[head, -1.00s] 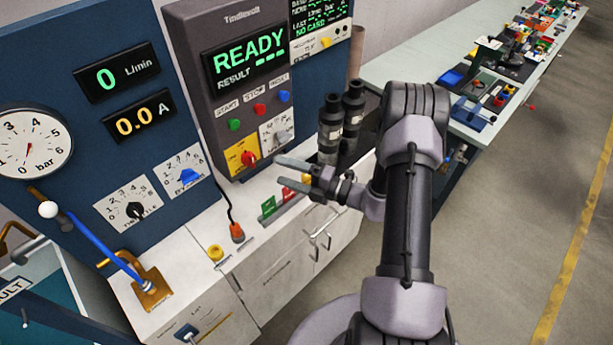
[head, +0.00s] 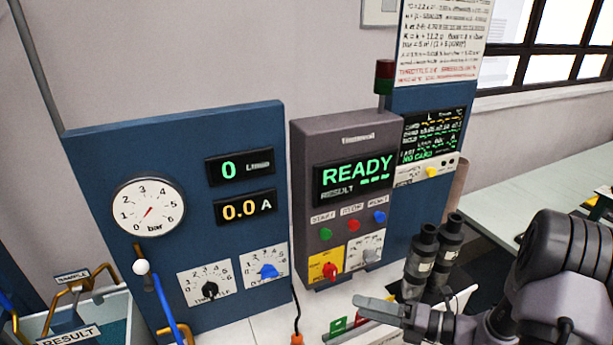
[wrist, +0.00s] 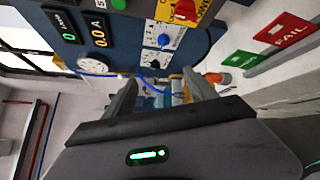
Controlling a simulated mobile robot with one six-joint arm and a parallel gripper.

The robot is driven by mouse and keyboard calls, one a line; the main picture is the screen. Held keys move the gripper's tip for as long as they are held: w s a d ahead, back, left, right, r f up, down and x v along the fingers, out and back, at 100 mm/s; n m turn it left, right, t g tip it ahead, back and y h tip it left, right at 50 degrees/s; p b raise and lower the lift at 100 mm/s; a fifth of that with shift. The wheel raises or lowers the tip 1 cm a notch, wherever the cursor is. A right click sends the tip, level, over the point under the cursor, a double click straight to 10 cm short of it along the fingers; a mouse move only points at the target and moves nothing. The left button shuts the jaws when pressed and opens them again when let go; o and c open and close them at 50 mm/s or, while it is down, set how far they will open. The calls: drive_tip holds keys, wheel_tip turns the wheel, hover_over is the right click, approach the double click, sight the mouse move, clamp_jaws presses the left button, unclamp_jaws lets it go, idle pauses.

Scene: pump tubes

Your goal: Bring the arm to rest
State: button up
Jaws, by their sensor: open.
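My gripper (head: 375,305) is at the lower right of the head view, level with the bench top and in front of the grey tester panel (head: 300,200). Its jaw tips point left, and part of my arm is cut off by the lower right edge. In the wrist view my gripper (wrist: 160,95) shows two fingers spread apart with nothing held between them. The panel's knobs and the bench top show beyond the fingers.
The grey panel reads READY, with a red switch (head: 330,271) below. A blue panel (head: 110,200) carries a gauge (head: 148,207) and dials. Dark cylinders (head: 421,262) stand close behind my gripper. A blue lever (head: 165,305) is at lower left. A long table (head: 510,195) extends right.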

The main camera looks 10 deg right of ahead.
drive_tip(key=s+a+r+n+g+h+b, duration=0.2)
drive_tip(key=s+a+n+g+h, duration=0.15)
drive_tip(key=s+a+n, duration=0.45)
drive_tip(key=s+a+r+n+g+h+b, duration=0.2)
drive_tip(key=s+a+n+g+b, duration=0.15)
drive_tip(key=n, duration=0.75)
drive_tip(key=s+d+r+n+t+h+b, duration=0.1)
drive_tip(key=s+n+t+h, duration=0.1)
drive_tip(key=n, duration=0.5)
drive_tip(key=s+d+r+n+t+h+b, duration=0.1)
drive_tip(key=s+n+t+h+b, duration=0.1)
drive_tip(key=s+n+h, duration=0.2)
drive_tip(key=s+n, duration=0.1)
drive_tip(key=n, duration=0.2)
drive_tip(key=shift+s+d+r, duration=0.25)
drive_tip(key=shift+d+r, duration=0.05)
drive_tip(key=shift+h, duration=0.25)
